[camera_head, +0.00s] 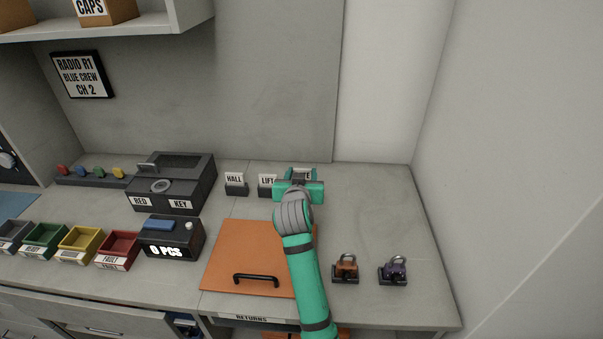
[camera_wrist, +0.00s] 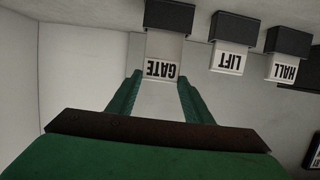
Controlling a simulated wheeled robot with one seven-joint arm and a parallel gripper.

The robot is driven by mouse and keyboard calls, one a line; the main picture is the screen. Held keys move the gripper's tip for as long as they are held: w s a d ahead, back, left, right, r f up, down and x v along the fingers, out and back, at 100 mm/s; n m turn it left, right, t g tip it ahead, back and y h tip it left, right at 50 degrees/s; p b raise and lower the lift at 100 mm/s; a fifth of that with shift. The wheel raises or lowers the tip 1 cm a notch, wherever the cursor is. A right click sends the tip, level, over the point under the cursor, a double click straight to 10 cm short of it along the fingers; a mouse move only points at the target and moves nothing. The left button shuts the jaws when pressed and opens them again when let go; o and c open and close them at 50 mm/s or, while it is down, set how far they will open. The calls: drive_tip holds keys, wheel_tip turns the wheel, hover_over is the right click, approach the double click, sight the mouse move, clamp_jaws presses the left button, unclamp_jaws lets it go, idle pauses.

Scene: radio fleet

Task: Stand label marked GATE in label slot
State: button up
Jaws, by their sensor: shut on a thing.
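The white label marked GATE (camera_wrist: 162,70) is between the fingertips of my gripper (camera_wrist: 158,88) in the wrist view, its lettering upside down there. My gripper is shut on it. A dark label block (camera_wrist: 169,16) lies just beyond the label, in line with it; I cannot tell whether the label's edge is inside its slot. In the head view my gripper (camera_head: 299,187) is over the back of the counter, right of the LIFT label, and covers most of the GATE label (camera_head: 308,174) and the block.
The LIFT label (camera_head: 267,181) and HALL label (camera_head: 234,179) stand in dark blocks to the left. An orange panel with a black handle (camera_head: 245,258) lies in front. Two padlocks, orange (camera_head: 345,269) and purple (camera_head: 394,270), stand at right. The back right counter is clear.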

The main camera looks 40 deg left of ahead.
drive_tip(key=shift+f, duration=1)
drive_tip(key=o, duration=1.1)
drive_tip(key=shift+s+f, duration=0.1)
